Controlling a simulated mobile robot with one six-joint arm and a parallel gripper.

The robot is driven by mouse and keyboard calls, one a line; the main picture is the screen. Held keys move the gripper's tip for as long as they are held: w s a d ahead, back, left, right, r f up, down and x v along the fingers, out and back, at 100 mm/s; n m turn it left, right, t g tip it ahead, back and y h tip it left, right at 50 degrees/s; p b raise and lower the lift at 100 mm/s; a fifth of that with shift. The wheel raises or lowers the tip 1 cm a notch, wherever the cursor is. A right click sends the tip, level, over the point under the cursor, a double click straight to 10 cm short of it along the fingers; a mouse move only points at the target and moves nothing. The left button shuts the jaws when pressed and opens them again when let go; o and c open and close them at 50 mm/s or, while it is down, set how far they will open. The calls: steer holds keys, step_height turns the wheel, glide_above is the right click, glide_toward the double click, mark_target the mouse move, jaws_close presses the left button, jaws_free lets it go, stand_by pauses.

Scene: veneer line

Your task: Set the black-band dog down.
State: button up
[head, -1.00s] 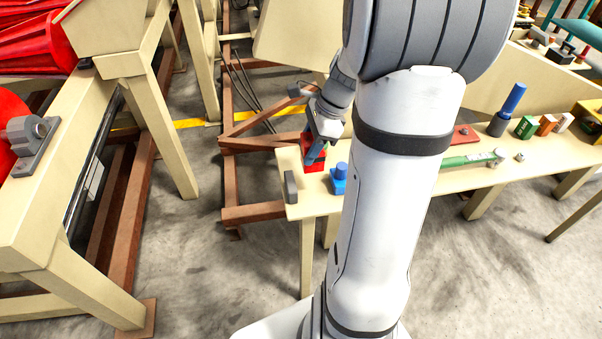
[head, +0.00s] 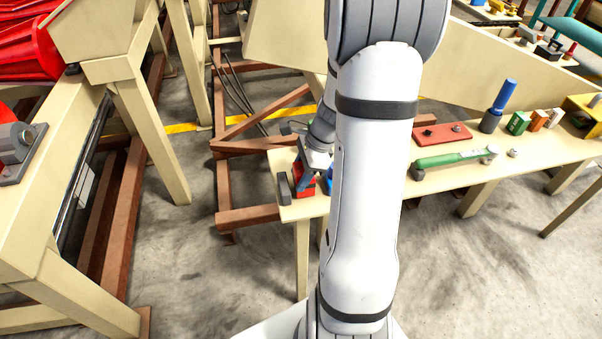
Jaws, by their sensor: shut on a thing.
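My gripper (head: 308,172) is at the left end of the long cream bench (head: 395,190), pointing down. It is shut on a red blocky piece (head: 297,178), which I take to be the black-band dog. A black band cannot be made out, as the fingers cover part of the piece. The piece is just right of a dark grey block (head: 284,188) at the bench's left edge. Whether its underside touches the bench top or hangs just above it, I cannot tell. A blue piece (head: 328,180) is close on its right, mostly hidden by my arm.
Further right on the bench are a red plate (head: 432,138), a green tool (head: 450,160), a blue cylinder on a dark base (head: 503,97) and small green and orange boxes (head: 538,120). Brown steel framing (head: 262,146) stands behind the bench's left end.

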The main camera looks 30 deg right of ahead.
steer(key=shift+f, duration=0.1)
steer(key=o, duration=1.3)
steer(key=p+v, duration=0.1)
steer(key=v, duration=1.1)
steer(key=s+a+r+n+h, duration=0.1)
steer(key=s+a+n, duration=0.2)
steer(key=a+n, duration=0.2)
steer(key=s+a+r+n+h, duration=0.1)
steer(key=s+a+n, duration=0.3)
steer(key=n, duration=0.5)
steer(key=s+a+r+n+t+h, duration=0.1)
steer(key=s+a+r+n+h, duration=0.1)
steer(key=a+n, duration=0.5)
steer(key=shift+s+a+r, duration=0.1)
steer(key=shift+s+r, duration=0.15)
steer(key=shift+s, duration=0.25)
steer(key=shift+s+a+r, duration=0.15)
steer(key=shift+s+r, duration=0.1)
steer(key=shift+s, duration=0.25)
